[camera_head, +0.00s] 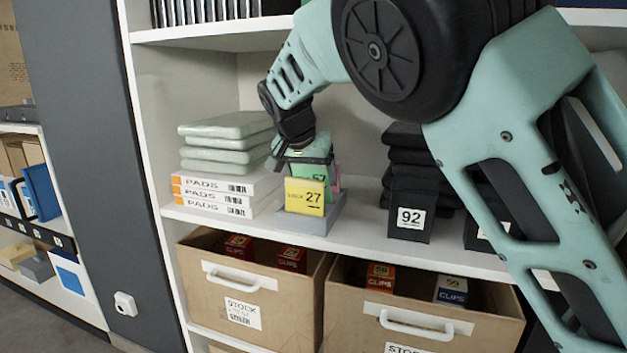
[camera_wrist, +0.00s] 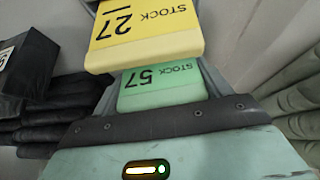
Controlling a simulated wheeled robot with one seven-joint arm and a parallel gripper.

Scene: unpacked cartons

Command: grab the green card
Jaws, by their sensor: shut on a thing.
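The green card (camera_head: 319,180), marked 57, stands in a grey holder (camera_head: 313,222) on the white shelf, behind a yellow card (camera_head: 305,196) marked STOCK 27. My gripper (camera_head: 303,157) has come down from above and is shut on the green card's top part. In the wrist view the green card (camera_wrist: 162,86) lies against the dark edge of my gripper, and the yellow card (camera_wrist: 145,32) is beyond it, apart from the jaws. A pink card (camera_head: 337,178) shows partly behind the green one. The green card's lower part is hidden by the yellow card.
White PADS boxes (camera_head: 213,194) with folded pale pads (camera_head: 226,142) stand left of the holder. Dark folded stacks (camera_head: 403,155) and a black box marked 92 (camera_head: 409,217) stand right. Cardboard bins (camera_head: 250,300) with small boxes sit below. An upper shelf (camera_head: 214,31) is overhead.

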